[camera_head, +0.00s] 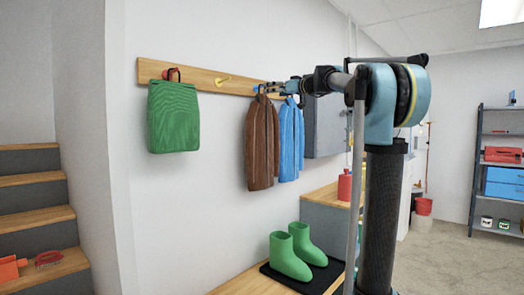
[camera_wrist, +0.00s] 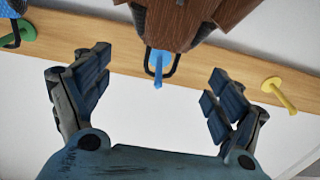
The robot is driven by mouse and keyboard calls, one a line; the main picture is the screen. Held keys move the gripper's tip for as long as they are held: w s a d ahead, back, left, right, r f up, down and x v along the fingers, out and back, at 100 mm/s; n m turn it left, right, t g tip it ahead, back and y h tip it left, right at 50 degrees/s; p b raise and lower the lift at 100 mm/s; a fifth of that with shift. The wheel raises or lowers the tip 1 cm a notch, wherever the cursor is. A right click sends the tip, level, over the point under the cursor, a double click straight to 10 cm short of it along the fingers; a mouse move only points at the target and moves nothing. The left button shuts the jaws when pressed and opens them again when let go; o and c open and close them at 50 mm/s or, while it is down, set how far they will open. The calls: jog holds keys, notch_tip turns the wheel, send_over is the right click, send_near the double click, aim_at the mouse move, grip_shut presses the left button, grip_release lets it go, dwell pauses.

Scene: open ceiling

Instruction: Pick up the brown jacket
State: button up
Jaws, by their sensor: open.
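The brown jacket (camera_head: 262,145) hangs from the wooden rail on the wall, left of a blue jacket (camera_head: 290,140). In the wrist view the brown jacket (camera_wrist: 185,20) fills the top middle, with its black hanging loop around a blue peg (camera_wrist: 158,82). My gripper (camera_wrist: 160,80) is open, its fingers spread to either side of the loop and peg and apart from both. In the head view my gripper (camera_head: 278,88) is at the rail by the top of the brown jacket; its fingertips are too small to make out there.
A green bag (camera_head: 173,117) hangs at the left of the rail (camera_head: 205,76). A yellow peg (camera_head: 222,79) between it and the brown jacket is bare. Green boots (camera_head: 290,257) stand on a black mat below. A grey cabinet (camera_head: 328,130) is on the wall to the right.

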jog(key=shift+x, duration=3.9)
jog(key=shift+s+r, duration=0.1)
jog(key=shift+r, duration=0.05)
jog(key=c, duration=2.1)
